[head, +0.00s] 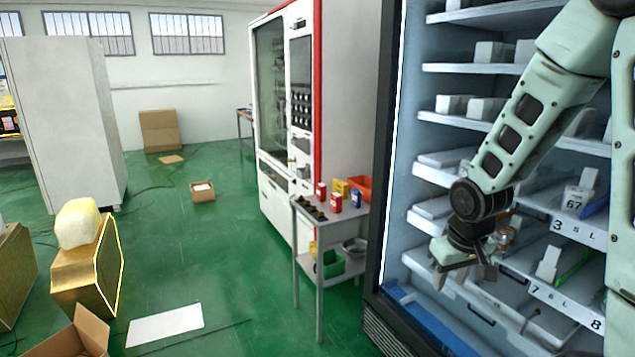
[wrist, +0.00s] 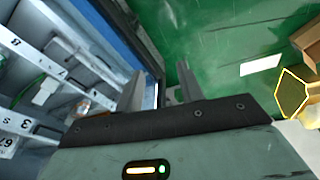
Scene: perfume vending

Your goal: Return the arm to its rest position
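My pale green arm (head: 545,110) reaches down from the upper right in the head view, in front of the open shelves of the vending cabinet (head: 385,130). My gripper (head: 470,280) hangs at the height of the lower shelves. In the wrist view my gripper (wrist: 160,90) has its two grey fingers apart, with nothing visible between them. A small brownish, glassy item (head: 505,238) shows just right of the gripper; what it is and whether it stands on a shelf I cannot tell.
Numbered shelves (wrist: 25,120) lie close on the left in the wrist view. A small metal table (head: 320,212) with red cans and an orange bin (head: 360,188) stands left of the cabinet. Green floor (head: 225,260) is open farther left, with boxes (head: 203,191) on it.

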